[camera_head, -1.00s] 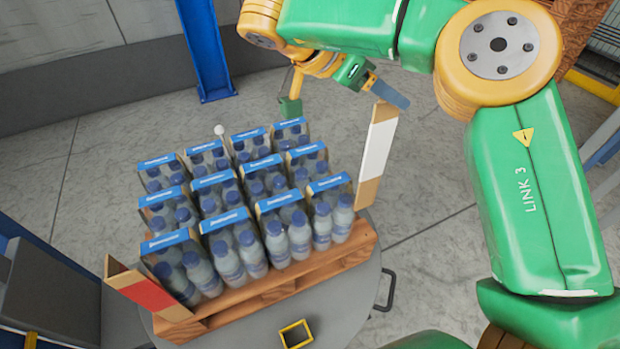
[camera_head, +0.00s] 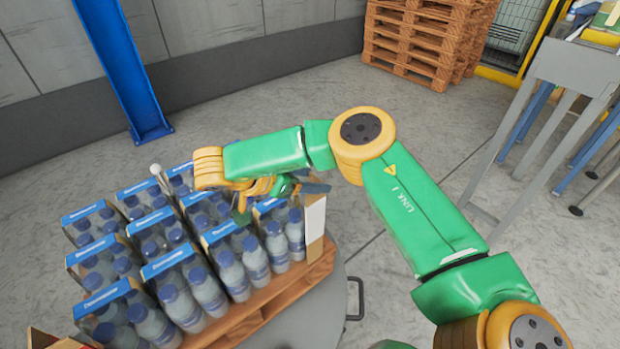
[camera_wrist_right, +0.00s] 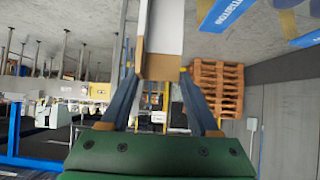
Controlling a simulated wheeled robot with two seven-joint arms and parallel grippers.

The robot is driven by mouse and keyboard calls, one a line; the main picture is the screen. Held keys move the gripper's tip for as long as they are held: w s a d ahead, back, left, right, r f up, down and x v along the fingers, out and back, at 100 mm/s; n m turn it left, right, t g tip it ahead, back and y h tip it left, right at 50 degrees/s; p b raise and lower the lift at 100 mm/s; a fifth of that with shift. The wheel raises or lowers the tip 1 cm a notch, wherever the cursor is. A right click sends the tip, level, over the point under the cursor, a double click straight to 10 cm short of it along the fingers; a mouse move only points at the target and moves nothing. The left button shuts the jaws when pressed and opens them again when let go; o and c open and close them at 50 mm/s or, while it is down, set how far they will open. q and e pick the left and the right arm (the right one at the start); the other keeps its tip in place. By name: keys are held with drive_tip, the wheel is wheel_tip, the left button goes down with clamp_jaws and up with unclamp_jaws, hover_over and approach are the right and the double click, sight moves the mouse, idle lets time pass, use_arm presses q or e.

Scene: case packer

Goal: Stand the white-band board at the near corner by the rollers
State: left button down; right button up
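The white-band board (camera_head: 316,218) stands roughly upright at the right-hand corner of the loaded wooden pallet (camera_head: 290,297), beside the bottle packs. My right gripper (camera_head: 318,188) is at the board's top end. In the right wrist view, the gripper's two fingers (camera_wrist_right: 160,76) close in on either side of the board's brown end, and its white band (camera_wrist_right: 164,28) runs up from there. The fingertips appear to touch its edges. The board's foot meets the pallet edge, but exact contact is hard to tell. My left gripper is not in view. I cannot make out the rollers.
Blue-labelled bottle packs (camera_head: 185,295) fill the pallet, which rests on a round grey table (camera_head: 325,318) with a handle (camera_head: 355,300). A blue post (camera_head: 125,70) stands behind. Stacked pallets (camera_head: 415,40) and a grey stand (camera_head: 575,68) are back right. Open floor lies between.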

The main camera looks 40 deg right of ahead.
drive_tip(key=o, duration=0.4)
drive_tip(key=w+v, duration=0.1)
drive_tip(key=v, duration=1.1)
drive_tip(key=shift+s+p, duration=0.35)
drive_tip(key=shift+s, duration=0.05)
